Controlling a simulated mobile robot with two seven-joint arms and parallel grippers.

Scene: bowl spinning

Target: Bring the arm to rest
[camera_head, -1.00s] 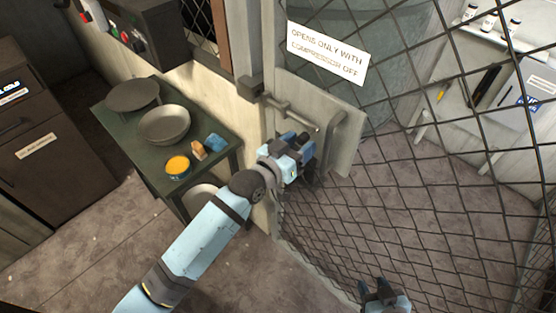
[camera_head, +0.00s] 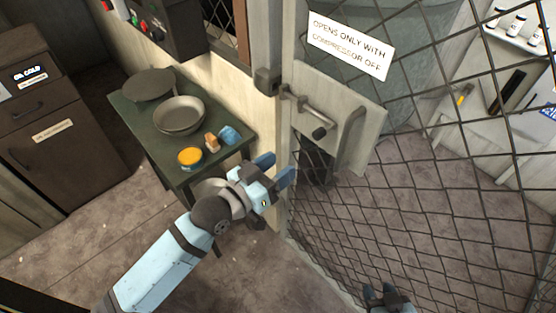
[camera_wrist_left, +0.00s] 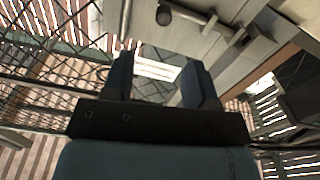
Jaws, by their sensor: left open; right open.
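My left gripper (camera_head: 275,172) is open and empty in the head view. It is in front of the gate's lower latch area, below and left of the latch bar (camera_head: 303,106), and apart from it. In the left wrist view the two dark fingers (camera_wrist_left: 160,85) stand apart with nothing between them. My right gripper (camera_head: 386,295) is at the bottom edge of the head view, open and partly cut off, in front of the mesh.
The mesh gate with a vertical handle (camera_head: 351,139) and a white sign (camera_head: 349,46) fills the right. Dark cabinets (camera_head: 62,130) stand at far left.

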